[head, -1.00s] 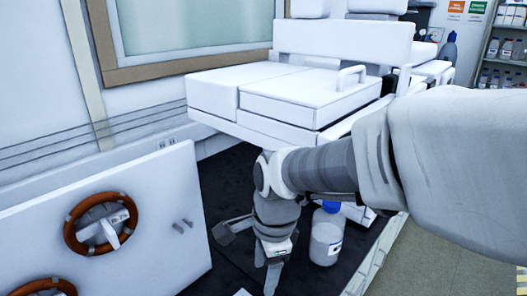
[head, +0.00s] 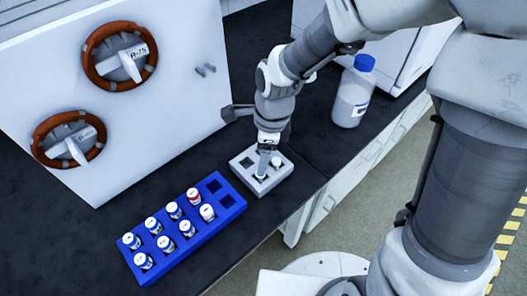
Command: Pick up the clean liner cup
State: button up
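A small white block (head: 243,157) with square slots stands on the dark bench. A small white round item (head: 278,162), which may be the liner cup, sits in its right slot; I cannot read whether it is clean. The back left slot looks dark and empty.
A blue rack (head: 196,240) with several capped vials lies to the front left. A blue-capped bottle (head: 351,92) stands at the right, near the bench edge. A white cabinet (head: 60,100) with two orange-ringed dials is at the left.

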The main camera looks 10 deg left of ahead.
jog(key=shift+a+f+b, duration=0.15)
jog(key=shift+f+b, duration=0.2)
jog(key=shift+f, duration=1.05)
jog(key=shift+a+f+b, duration=0.1)
jog(key=shift+f+b, duration=0.25)
jog(key=shift+f, duration=1)
grip_shut()
